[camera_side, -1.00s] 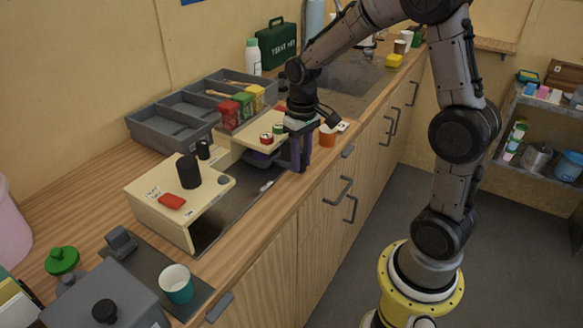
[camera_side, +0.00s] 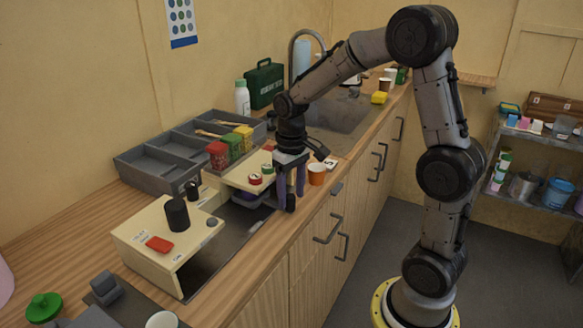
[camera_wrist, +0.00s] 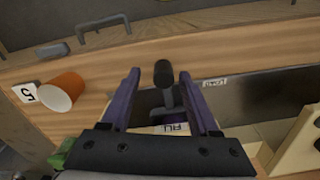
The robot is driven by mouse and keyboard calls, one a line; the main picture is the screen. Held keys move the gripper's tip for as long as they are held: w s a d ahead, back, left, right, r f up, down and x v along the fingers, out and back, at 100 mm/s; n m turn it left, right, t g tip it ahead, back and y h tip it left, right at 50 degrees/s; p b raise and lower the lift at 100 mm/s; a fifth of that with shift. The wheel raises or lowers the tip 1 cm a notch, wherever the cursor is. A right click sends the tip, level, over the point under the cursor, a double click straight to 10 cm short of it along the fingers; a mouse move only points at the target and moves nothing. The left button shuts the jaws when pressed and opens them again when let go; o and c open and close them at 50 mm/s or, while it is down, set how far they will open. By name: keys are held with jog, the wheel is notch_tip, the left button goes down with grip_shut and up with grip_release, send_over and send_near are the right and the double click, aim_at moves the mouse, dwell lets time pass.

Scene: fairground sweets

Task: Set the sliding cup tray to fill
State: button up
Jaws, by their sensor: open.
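A second label, apparently LOAD (camera_wrist: 214,82), lies to the right along the dark strip. My gripper (camera_side: 291,203) points down at the counter's front edge. Its purple fingers are open, one on each side of the knob and stem, with gaps visible in the wrist view. The tray's inside is largely hidden.
An orange cup (camera_side: 317,174) stands close to the right of my gripper, near a number card (camera_side: 330,164). The cream housing (camera_side: 150,250) with a black cylinder (camera_side: 177,214) stands to the left. A grey divided organiser (camera_side: 150,170) stands behind. The dark strip (camera_side: 205,262) looks clear.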

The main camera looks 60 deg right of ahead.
notch_tip(320, 180, up, 12)
jog(key=shift+r, duration=0.25)
dwell(0.3)
jog(key=s+a+r+n+t, duration=0.2)
jog(key=s+a+r+t, duration=0.15)
jog(key=s+a, duration=0.5)
jog(key=s+f+n+t, duration=0.1)
jog(key=s+f+t, duration=0.1)
jog(key=s+f, duration=0.4)
jog(key=shift+s+a, duration=0.45)
jog(key=shift+s, duration=0.9)
